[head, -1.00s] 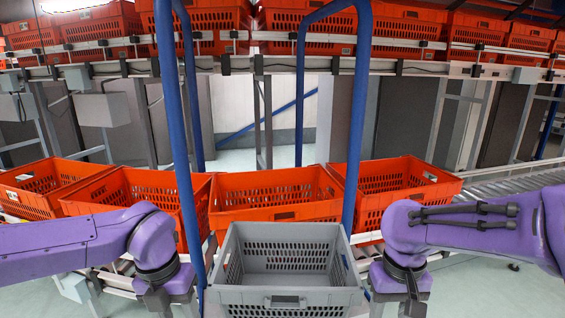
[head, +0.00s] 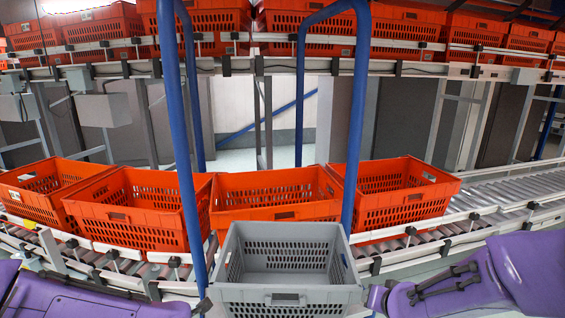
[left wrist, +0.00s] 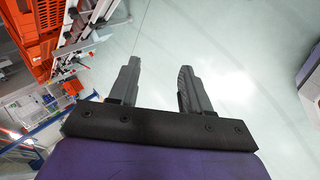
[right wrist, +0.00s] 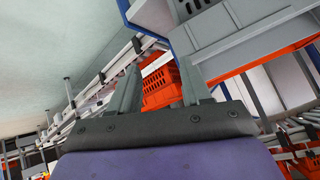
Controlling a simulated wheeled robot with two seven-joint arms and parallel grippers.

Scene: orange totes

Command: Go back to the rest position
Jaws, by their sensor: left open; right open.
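My left gripper (left wrist: 157,85) is open and empty in the left wrist view, over bare pale floor. My right gripper (right wrist: 160,90) is open and empty in the right wrist view, with conveyor parts and an orange tote behind its fingers. An empty grey tote (head: 285,296) stands at the front centre, between the blue posts.
Orange totes (head: 274,212) stand in a row on the roller conveyor (head: 500,190) behind the grey tote. More orange totes (head: 410,32) line an upper rack. Blue posts (head: 357,120) rise on both sides of the grey tote. The conveyor at the right is bare.

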